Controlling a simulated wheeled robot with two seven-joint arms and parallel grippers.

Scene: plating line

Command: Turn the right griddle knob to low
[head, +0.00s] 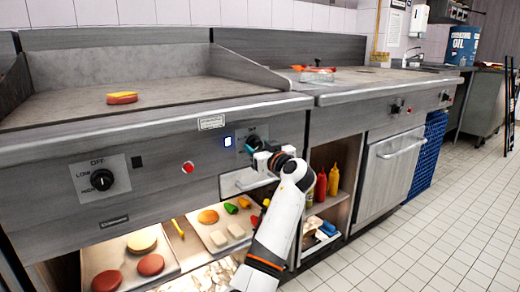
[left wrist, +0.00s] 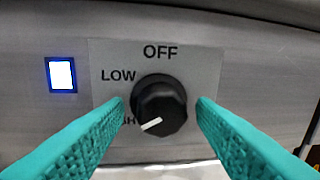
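The right griddle knob (left wrist: 160,106) is black and round, on a pale label plate marked OFF at the top and LOW at the upper left. Its white pointer line aims down and left, toward a lower-left label partly hidden by a finger. In the head view the knob (head: 252,136) is partly behind my gripper. My left gripper (head: 250,149) is at the panel. Its teal fingers stand open on either side of the knob in the left wrist view (left wrist: 160,112), with a small gap on each side. My right gripper is not in view.
A blue-lit square light (left wrist: 61,75) is left of the knob. The left griddle knob (head: 102,179) and a red button (head: 188,168) are farther left on the panel. A patty with a yellow topping (head: 122,98) lies on the griddle. Food trays (head: 218,232) and bottles (head: 321,186) are below.

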